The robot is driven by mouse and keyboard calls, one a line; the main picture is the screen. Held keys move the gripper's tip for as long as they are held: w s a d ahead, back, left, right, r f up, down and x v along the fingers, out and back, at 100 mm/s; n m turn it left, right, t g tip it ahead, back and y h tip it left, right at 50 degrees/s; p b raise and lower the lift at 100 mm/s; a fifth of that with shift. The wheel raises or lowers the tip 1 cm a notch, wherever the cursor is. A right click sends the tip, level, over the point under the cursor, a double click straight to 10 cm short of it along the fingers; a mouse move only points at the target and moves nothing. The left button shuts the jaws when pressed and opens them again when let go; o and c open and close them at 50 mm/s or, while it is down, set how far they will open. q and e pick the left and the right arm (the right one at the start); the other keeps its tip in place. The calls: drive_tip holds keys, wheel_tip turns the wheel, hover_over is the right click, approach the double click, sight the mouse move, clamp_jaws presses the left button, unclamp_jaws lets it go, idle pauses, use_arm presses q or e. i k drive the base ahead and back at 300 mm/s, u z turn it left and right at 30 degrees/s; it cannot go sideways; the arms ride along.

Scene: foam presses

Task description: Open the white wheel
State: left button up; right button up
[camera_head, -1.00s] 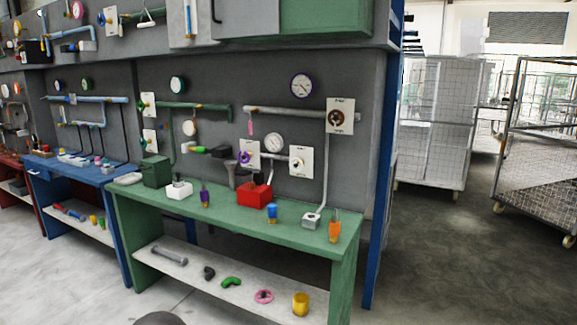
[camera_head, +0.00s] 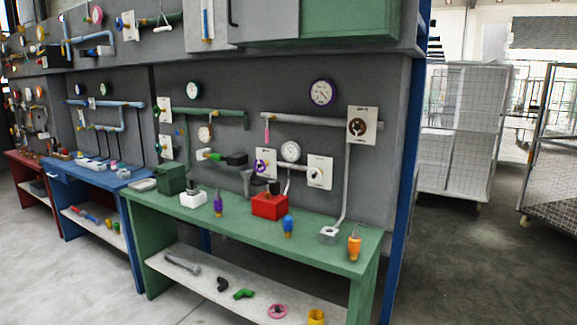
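A small white wheel (camera_head: 316,174) sits on a white square plate (camera_head: 325,183) on the grey panel above the green bench. It is at the right of a purple wheel (camera_head: 261,166) on a similar plate. A round white gauge (camera_head: 290,151) is between and slightly above them. The wheel is small here, and I cannot tell its turn position. Neither of my grippers shows in this view.
The green bench (camera_head: 340,259) stands below the panel, holding a red box (camera_head: 270,205), a blue-topped item (camera_head: 288,226) and an orange screwdriver-like item (camera_head: 354,243). A blue post (camera_head: 405,190) bounds the panel. Wire carts (camera_head: 462,130) stand right, with open floor before them.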

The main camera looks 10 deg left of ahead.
sight(314, 176)
drive_tip(key=u, duration=0.1)
drive_tip(key=i, duration=1.2)
drive_tip(key=z, duration=0.35)
